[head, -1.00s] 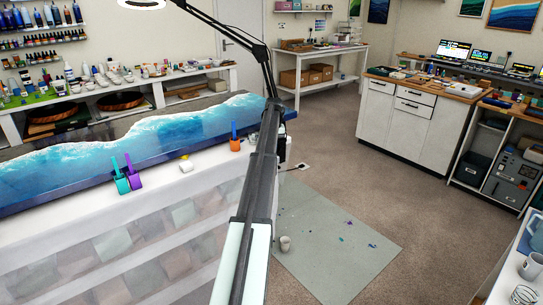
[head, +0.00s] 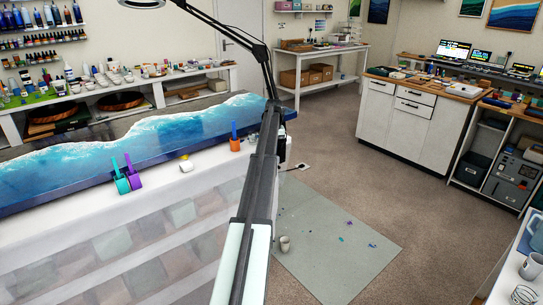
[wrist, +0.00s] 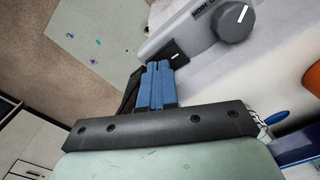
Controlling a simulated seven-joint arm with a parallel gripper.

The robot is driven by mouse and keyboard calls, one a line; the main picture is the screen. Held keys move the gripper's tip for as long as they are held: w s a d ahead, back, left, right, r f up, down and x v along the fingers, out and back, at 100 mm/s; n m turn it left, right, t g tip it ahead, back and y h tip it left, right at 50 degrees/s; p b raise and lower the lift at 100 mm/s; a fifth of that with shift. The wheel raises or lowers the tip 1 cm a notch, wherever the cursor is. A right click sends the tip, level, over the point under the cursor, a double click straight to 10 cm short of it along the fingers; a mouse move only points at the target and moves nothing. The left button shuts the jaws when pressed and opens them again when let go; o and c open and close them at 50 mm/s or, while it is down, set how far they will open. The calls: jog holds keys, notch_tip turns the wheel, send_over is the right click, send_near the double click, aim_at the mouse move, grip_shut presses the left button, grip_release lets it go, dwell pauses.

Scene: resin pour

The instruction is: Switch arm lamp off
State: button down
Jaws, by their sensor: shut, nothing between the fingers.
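The arm lamp (head: 213,24) reaches across the top of the head view on a dark jointed arm. Its ring head (head: 140,3) is cut by the top edge and looks dull, not glowing. In the wrist view, my gripper (wrist: 158,66) has its blue fingers shut together and empty. The fingertips are right at a small black switch (wrist: 176,56) on a pale grey control box (wrist: 160,35). I cannot tell whether they touch it. A grey round knob (wrist: 232,20) with a white mark sits beside the switch. In the head view my own arm hides the gripper and box.
A long table carries a blue wave resin panel (head: 150,140), a teal cup (head: 121,182), a purple cup (head: 133,172) and an orange cup (head: 235,144). Open floor lies right of the table.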

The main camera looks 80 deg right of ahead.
jog(key=shift+r, duration=3.4)
jog(key=shift+f, duration=0.1)
